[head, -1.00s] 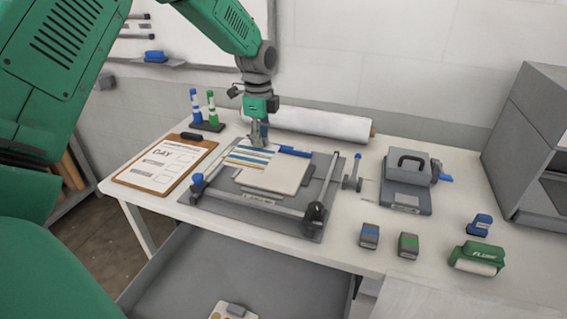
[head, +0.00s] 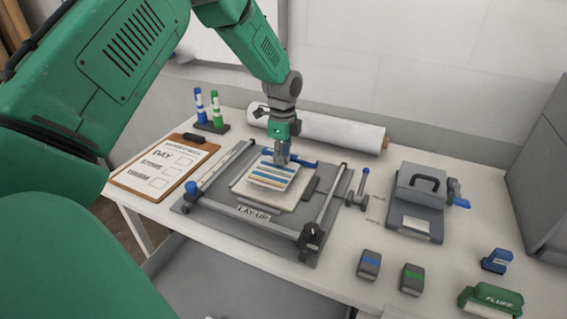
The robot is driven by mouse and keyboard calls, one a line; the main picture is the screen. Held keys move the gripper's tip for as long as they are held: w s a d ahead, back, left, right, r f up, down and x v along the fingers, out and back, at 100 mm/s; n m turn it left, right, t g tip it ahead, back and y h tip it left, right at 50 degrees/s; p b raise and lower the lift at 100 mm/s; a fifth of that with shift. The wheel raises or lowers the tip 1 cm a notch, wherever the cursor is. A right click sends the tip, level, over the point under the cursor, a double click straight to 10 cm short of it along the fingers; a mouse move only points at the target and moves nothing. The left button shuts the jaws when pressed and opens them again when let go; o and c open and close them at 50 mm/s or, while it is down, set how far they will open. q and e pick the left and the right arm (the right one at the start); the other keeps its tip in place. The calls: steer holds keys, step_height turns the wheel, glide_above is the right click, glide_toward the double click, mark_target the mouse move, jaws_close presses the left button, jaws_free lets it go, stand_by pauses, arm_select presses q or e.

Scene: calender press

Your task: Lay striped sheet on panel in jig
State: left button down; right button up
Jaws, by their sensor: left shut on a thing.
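The striped sheet (head: 271,177), white with blue, yellow and dark bands, is over the pale panel (head: 290,199) in the grey lay-up jig (head: 260,221). My left gripper (head: 282,160) points down at the sheet's back edge and is shut on it. The sheet lines up roughly with the panel's left and middle part. I cannot tell whether it touches the panel all over. The fingertips partly hide the sheet's far edge. My right gripper is not in the view.
A white roll (head: 330,130) lies at the back. An open drawer is below.

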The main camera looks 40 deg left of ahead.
arm_select(q)
step_height(320, 180, down, 2)
steer(key=shift+d+f, duration=0.1)
steer(key=shift+f, duration=0.1)
steer(key=shift+d, duration=0.15)
steer(key=shift+d, duration=0.1)
steer(key=c, duration=1.4)
jaws_free()
steer(key=shift+c, duration=0.2)
